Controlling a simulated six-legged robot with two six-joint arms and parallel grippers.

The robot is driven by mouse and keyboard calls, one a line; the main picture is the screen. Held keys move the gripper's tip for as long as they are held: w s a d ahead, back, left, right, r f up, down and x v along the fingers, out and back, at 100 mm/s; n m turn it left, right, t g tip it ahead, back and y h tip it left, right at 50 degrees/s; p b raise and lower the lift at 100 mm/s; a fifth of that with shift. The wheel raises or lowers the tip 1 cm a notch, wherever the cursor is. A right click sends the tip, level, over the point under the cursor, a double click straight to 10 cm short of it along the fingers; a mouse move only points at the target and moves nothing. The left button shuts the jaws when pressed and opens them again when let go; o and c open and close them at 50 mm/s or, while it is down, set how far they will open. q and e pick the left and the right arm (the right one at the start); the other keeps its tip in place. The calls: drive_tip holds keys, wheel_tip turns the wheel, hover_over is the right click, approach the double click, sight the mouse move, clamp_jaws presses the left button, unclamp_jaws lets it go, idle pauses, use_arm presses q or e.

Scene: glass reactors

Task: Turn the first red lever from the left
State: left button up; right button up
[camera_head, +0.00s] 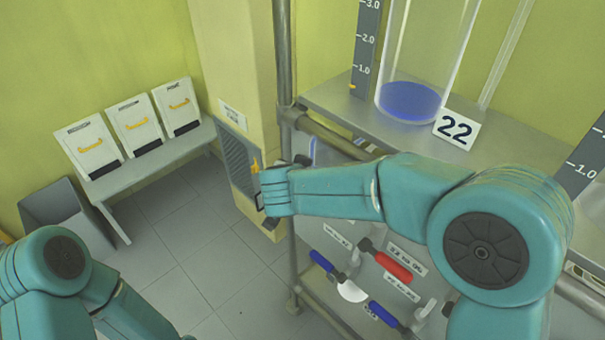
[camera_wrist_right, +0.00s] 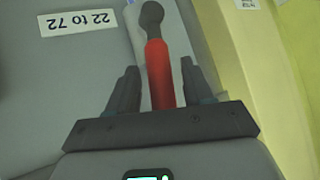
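In the right wrist view a red lever handle (camera_wrist_right: 160,82) with a dark round pivot end runs between the fingers of my right gripper (camera_wrist_right: 159,68). The fingers stand apart, one on each side, with gaps to the handle. In the head view my right forearm reaches left across the panel, with its hand near the panel's left edge; the fingers and the lever there are mostly hidden. Another red lever (camera_head: 393,266) shows lower on the panel, right of a blue lever. My left arm is at the bottom left; its gripper is out of view.
Blue levers (camera_head: 322,262) (camera_head: 383,313) sit on the panel near the red one. A metal post (camera_head: 283,50) rises at left. A bench (camera_head: 150,160) holds white boxes.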

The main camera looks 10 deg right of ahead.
drive_tip(key=v, duration=1.6)
drive_tip(key=shift+s, duration=0.3)
drive_tip(key=shift+w, duration=0.1)
